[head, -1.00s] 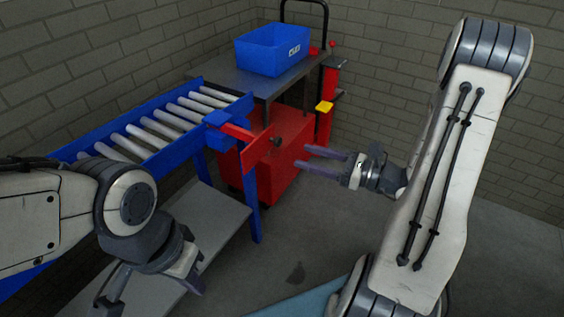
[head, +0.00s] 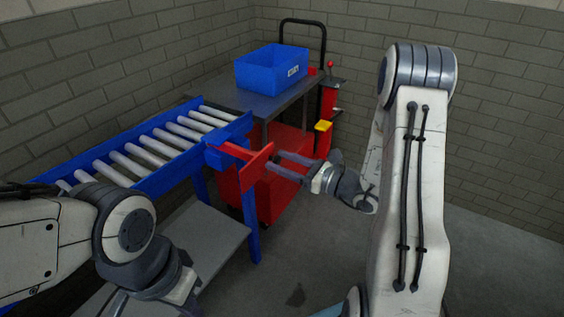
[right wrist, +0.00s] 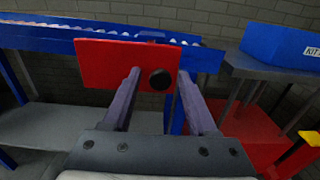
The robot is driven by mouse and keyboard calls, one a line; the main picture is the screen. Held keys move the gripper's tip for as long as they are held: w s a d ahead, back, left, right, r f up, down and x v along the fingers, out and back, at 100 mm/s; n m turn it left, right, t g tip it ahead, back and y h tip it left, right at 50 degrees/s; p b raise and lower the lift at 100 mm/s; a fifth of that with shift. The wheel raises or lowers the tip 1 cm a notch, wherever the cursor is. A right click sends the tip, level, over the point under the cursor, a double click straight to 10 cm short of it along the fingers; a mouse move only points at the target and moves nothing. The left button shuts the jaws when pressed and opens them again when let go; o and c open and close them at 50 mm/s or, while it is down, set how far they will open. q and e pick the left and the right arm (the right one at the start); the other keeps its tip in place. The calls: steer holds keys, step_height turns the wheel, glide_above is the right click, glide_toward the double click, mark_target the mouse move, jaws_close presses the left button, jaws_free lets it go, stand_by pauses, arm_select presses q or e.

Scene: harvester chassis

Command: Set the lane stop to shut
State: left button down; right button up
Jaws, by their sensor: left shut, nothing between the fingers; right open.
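In the right wrist view the plate (right wrist: 105,64) carries a round black knob (right wrist: 160,79). My right gripper (head: 274,160) is open at the plate, and its fingers (right wrist: 159,74) appear on either side of the knob. Whether they touch it I cannot tell. The knob is hidden in the head view. My left gripper (head: 187,307) is shut and empty, low at the bottom edge, away from the lane stop, with its fingertips partly cut off.
A blue bin (head: 270,69) stands on a dark table (head: 225,90) behind the lane. A grey shelf (head: 205,237) lies under the lane. Open floor lies to the right.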

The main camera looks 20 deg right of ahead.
steer(key=shift+c, duration=0.3)
jaws_close()
stand_by(1.1)
